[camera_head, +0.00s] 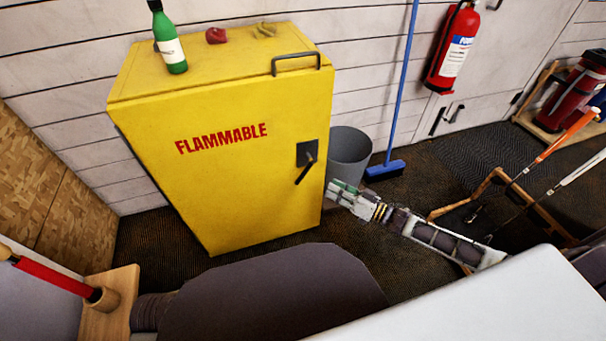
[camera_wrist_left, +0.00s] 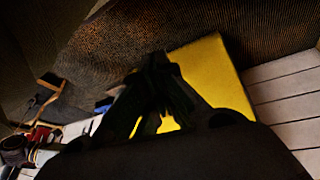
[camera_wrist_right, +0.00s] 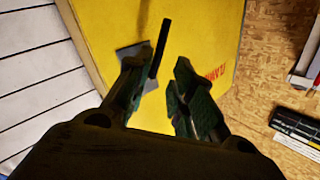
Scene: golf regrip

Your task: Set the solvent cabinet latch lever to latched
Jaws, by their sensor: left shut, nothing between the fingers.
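The yellow cabinet (camera_head: 225,180) with red FLAMMABLE lettering stands against the wall in the head view. Its black latch lever (camera_head: 304,172) sits on a dark plate at the door's right edge, slanting down to the left. My right gripper (camera_head: 338,190) is just right of the lever, reaching in from the right. In the right wrist view its fingers (camera_wrist_right: 157,66) are open and empty; the lever (camera_wrist_right: 160,48) shows beyond them, nearer the left finger, and contact cannot be told. My left gripper (camera_wrist_left: 158,60) is shut and empty in the left wrist view, with cabinet yellow behind it.
A green bottle (camera_head: 168,40), a red item (camera_head: 216,35) and a handle (camera_head: 296,58) are on the cabinet top. A grey bin (camera_head: 349,150) and blue broom (camera_head: 385,168) stand right of the cabinet. A wooden club rack (camera_head: 500,178) stands on the floor near my right arm.

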